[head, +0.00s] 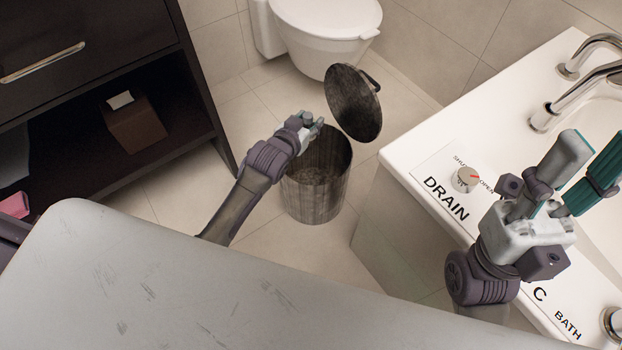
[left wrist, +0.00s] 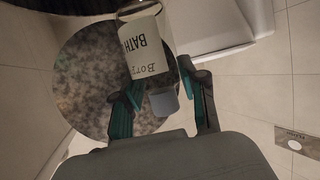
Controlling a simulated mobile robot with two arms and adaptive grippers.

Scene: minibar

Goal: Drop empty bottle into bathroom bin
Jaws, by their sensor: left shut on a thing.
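The bin (head: 318,195) is a dark metal cylinder on the tiled floor, with its round lid (head: 354,102) tipped up. My left gripper (head: 308,119) is above the bin opening, near its back rim. In the left wrist view, the gripper (left wrist: 161,88) is shut on a bottle (left wrist: 145,48) with a white label and a grey cap. The label shows partly readable text, including "BATH". The bottle is mostly hidden in the head view. A round mottled surface of the bin (left wrist: 85,85) shows behind it. My right gripper (head: 596,147) is open and empty over the sink counter.
A white toilet (head: 325,22) stands behind the bin. A white sink counter (head: 470,105) with taps and a drain knob (head: 465,179) is at the right. A dark cabinet (head: 85,45) with an open shelf stands at the left. A grey surface (head: 130,280) fills the front.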

